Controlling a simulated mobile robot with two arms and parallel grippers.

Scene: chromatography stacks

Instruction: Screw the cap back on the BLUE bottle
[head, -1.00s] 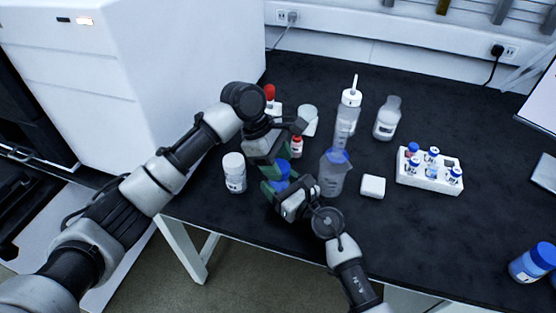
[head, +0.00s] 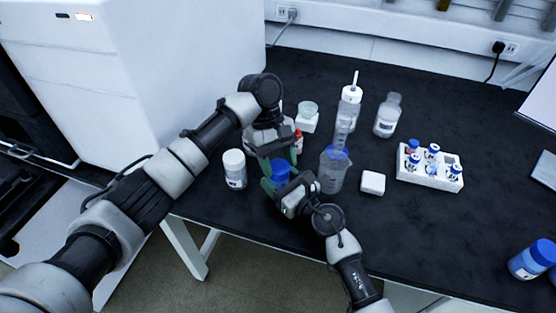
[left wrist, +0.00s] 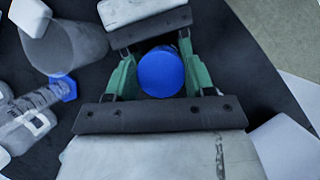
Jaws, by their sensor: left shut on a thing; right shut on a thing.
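The blue cap (head: 281,167) sits between my two grippers near the front of the black bench. Its round top faces the left wrist view (left wrist: 161,72), with green fingers on either side. My left gripper (head: 280,160) comes from behind and is shut on the cap. My right gripper (head: 282,181) comes from the front and is shut on the blue bottle just under the cap. The bottle body is mostly hidden by the grippers and cap, so I cannot tell how far the cap is seated.
A wash bottle (head: 347,112), a clear bottle (head: 387,116) and a vial rack (head: 430,171) are further off.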

